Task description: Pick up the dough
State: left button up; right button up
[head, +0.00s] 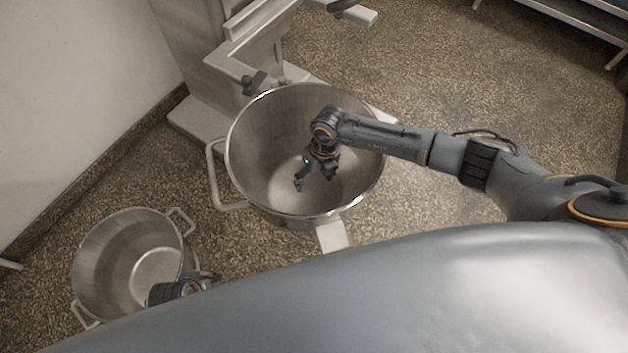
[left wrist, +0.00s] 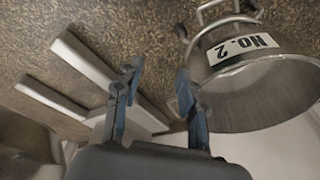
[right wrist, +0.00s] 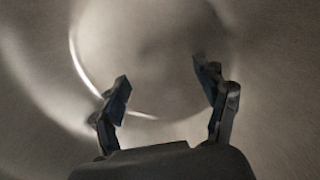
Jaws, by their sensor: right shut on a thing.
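I cannot make out any dough in these views. A large steel mixing bowl (head: 245,150) stands at the mixer, and my right gripper (head: 314,186) points down inside it. In the right wrist view the fingers (right wrist: 165,90) stand apart, tilted inward, over the bowl's pale round bottom (right wrist: 150,50). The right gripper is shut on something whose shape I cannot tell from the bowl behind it. My left gripper (head: 212,280) is low at the right rim of a smaller steel bowl; its fingers (left wrist: 155,90) are spread with nothing between them.
The smaller bowl (head: 100,255) with side handles stands on the floor at the left and looks empty. The mixer (head: 215,70) rises behind the large bowl. A bowl labelled NO. 2 (left wrist: 247,48) shows in the left wrist view. Speckled floor (head: 430,70) is clear at the upper right.

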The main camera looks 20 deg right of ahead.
aim_at(315, 176)
jog(key=shift+r, duration=0.15)
notch_tip(315, 176, up, 9)
jog(key=shift+w+p, duration=0.1)
jog(key=shift+p, duration=0.95)
pick_arm(q)
notch_tip(315, 176, down, 6)
jog(key=s+f, duration=0.1)
jog(key=s, duration=0.2)
pick_arm(e)
jog(key=shift+r, duration=0.55)
pick_arm(q)
jog(key=w+p+v, duration=0.2)
jog(key=p+v, duration=0.7)
jog(key=w+r+p+v, duration=0.1)
jog(key=w+p+v, duration=0.1)
jog(key=p+v, duration=0.7)
jog(key=shift+w+r+p, duration=0.4)
jog(key=shift+w+p, duration=0.05)
jog(key=shift+p, duration=0.2)
pick_arm(e)
notch_tip(315, 176, up, 19)
jog(key=shift+f, duration=0.1)
